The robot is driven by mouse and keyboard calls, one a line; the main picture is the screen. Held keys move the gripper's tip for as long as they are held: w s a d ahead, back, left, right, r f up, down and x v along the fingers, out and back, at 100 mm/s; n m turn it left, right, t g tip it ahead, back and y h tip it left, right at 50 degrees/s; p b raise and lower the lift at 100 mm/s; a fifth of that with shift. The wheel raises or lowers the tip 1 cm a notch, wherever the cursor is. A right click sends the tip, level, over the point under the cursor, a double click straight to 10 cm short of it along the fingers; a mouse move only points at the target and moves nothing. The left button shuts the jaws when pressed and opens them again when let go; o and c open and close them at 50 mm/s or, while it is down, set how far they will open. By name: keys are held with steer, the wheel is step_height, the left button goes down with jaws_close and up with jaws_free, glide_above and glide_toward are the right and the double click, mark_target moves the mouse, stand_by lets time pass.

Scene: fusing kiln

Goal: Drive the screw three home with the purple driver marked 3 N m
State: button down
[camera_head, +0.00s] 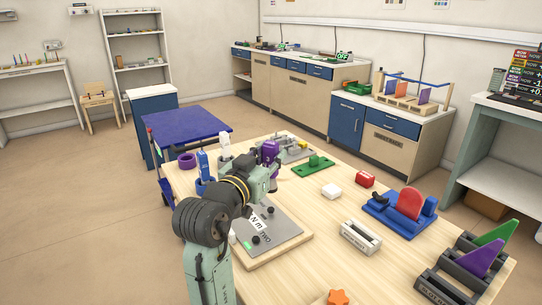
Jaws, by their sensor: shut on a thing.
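The purple driver (269,152) stands roughly upright at my gripper (269,172), which is shut on it. My gripper is over the wooden table, near the far side of a grey plate (285,232) on a light wooden board. My arm covers the left part of the plate. The driver's tip and its 3 N m mark are hidden or too small to read. I cannot tell which screw is three, nor whether the driver touches one.
A blue driver (203,162) and a white driver (224,145) stand left of my arm, near a purple ring (187,161).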

steer(key=shift+f+b, duration=2)
steer(key=shift+f, duration=0.75)
steer(key=shift+f+b, duration=0.55)
steer(key=shift+f, duration=0.55)
stand_by(1.7)
steer(key=shift+r, duration=0.15)
steer(key=shift+r+p, duration=2.15)
steer(key=shift+r, duration=0.35)
